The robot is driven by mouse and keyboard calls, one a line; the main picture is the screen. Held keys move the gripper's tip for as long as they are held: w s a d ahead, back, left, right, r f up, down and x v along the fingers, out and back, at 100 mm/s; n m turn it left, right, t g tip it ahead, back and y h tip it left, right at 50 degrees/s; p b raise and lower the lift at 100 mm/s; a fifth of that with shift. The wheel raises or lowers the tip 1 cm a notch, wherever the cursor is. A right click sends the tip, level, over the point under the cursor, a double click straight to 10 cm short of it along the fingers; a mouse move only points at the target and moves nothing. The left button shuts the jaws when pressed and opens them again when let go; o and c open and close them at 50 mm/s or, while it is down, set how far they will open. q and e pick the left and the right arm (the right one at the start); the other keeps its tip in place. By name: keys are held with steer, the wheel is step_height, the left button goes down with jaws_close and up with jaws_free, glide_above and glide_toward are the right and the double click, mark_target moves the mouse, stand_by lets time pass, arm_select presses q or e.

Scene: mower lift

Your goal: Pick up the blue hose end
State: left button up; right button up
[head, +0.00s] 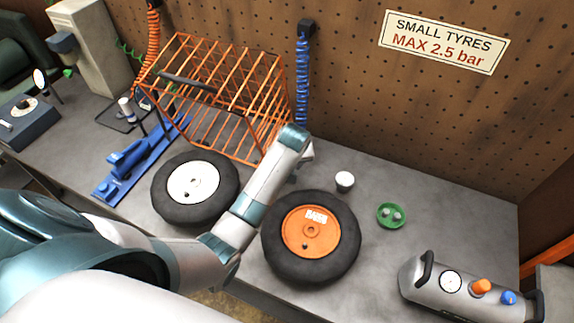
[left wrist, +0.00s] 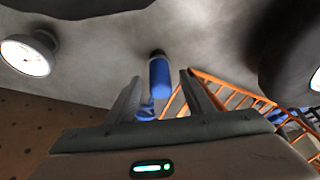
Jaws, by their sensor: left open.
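My left gripper (left wrist: 164,88) is open, with one finger on each side of the hose end in the picture. I cannot tell whether they touch it. In the head view its fingers are hidden by the wrist. My right gripper is not in view.
The orange wire cage (head: 225,85) stands close left of my left wrist. A grey tank (head: 430,284) lies front right.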

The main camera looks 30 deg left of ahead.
arm_select(q)
steer(key=shift+x, duration=1.05)
steer(key=shift+c, duration=0.2)
jaws_close()
steer(key=shift+w+r, duration=0.1)
steer(key=shift+r, duration=0.05)
steer(key=shift+r+b, duration=0.3)
steer(key=shift+r, duration=0.25)
step_height(320, 180, up, 2)
steer(key=shift+r+b, duration=0.1)
steer(key=shift+b, duration=0.5)
steer(key=shift+s+d+r+b, duration=0.7)
steer(key=shift+s+d+r, duration=1.2)
steer(key=shift+s+d, duration=0.2)
steer(key=shift+s+d+r+b, duration=0.65)
steer(key=shift+s+d+r, duration=1.25)
steer(key=shift+s+d, duration=0.2)
